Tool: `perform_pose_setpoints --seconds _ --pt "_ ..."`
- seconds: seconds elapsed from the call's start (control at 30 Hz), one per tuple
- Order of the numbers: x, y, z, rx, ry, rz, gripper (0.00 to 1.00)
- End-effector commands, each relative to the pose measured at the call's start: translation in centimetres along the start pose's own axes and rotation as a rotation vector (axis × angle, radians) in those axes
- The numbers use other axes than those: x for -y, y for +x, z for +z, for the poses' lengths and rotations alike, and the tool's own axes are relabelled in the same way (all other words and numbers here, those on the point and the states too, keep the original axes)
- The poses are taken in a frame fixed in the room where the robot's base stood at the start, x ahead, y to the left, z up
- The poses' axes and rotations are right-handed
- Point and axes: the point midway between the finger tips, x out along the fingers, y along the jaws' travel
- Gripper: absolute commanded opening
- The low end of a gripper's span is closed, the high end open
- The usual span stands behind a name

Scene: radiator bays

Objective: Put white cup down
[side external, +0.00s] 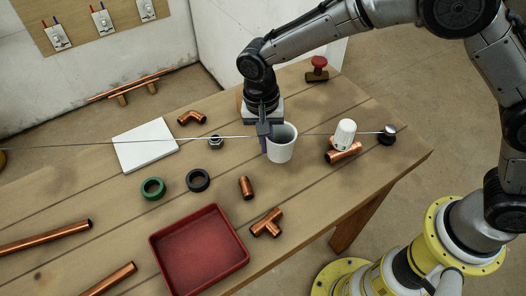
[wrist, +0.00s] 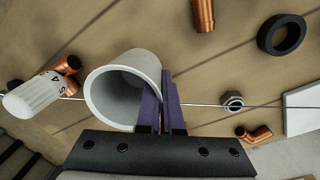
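The white cup (side external: 281,150) is upright below my gripper (side external: 264,143) in the side view. It also shows in the wrist view (wrist: 105,72), its open mouth toward the camera. My gripper's purple fingers (wrist: 161,105) are close together at the cup's rim, one inside the mouth and one outside, pinching its wall. I cannot tell whether the cup's base touches the wooden table (side external: 335,215).
A white radiator knob (side external: 345,134) and copper fitting (side external: 344,152) lie right of the cup. A thin rod (side external: 225,137) runs past it. A hex nut (side external: 216,142), copper piece (side external: 246,188), black ring (side external: 198,180) and red tray (side external: 200,252) lie left and in front.

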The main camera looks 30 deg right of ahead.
Motion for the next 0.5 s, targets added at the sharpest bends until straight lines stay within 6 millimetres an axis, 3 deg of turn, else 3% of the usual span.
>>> perform_pose_setpoints --seconds 0.23,0.5 --pt "1.1 1.3 -0.5 0.0 0.0 0.001 0.0" --pt "1.3 4.2 -0.4 0.0 0.001 0.0 0.0"
